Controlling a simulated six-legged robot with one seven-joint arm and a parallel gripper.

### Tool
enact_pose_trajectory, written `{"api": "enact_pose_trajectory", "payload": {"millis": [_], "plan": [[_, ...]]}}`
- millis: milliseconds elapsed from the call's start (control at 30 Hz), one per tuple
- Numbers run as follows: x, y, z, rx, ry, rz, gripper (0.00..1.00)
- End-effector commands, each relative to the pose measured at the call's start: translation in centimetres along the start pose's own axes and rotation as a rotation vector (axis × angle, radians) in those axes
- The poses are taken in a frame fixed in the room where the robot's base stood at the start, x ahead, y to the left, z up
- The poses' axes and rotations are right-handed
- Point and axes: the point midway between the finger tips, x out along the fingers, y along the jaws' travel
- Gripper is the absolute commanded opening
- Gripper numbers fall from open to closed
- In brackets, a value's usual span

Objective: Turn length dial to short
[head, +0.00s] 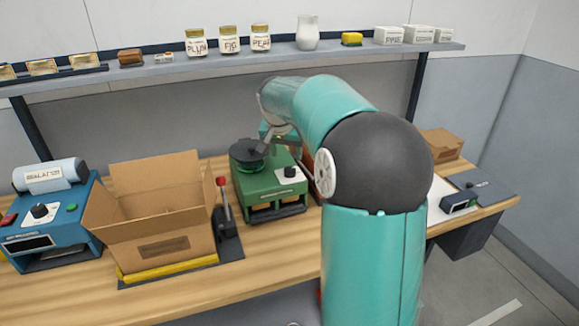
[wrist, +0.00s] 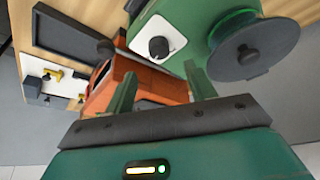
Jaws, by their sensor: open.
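A green machine (head: 262,185) with a dark reel (head: 248,152) stands mid-bench. On its front is a white plate with a black dial (head: 290,172); the dial (wrist: 159,48) also shows in the wrist view. A blue machine (head: 50,222) with a paper roll at the far left has another black dial (head: 42,211). I cannot read which is marked length. My gripper (wrist: 159,68) is open and empty, its green fingers pointing towards the green machine. The dial shows just beyond the fingertips, between them; contact cannot be told. In the head view my arm hides most of the gripper.
An open cardboard box (head: 160,240) and a red-knobbed lever (head: 222,190) stand left of the green machine. An orange machine (wrist: 145,80) lies beside it, mostly hidden by my arm in the head view. A shelf (head: 230,60) with jars and small boxes runs above.

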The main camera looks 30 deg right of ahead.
Motion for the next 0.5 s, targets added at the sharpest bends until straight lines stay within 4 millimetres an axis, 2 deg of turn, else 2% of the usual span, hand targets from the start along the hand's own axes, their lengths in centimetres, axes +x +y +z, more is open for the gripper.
{"api": "enact_pose_trajectory", "payload": {"millis": [100, 300, 500], "plan": [[2.6, 0.1, 0.0, 0.000, -0.002, 0.001, 0.55], [6.1, 0.2, -0.1, 0.001, -0.002, 0.000, 0.55], [7.8, 0.3, -0.2, 0.000, 0.001, 0.000, 0.55]]}}
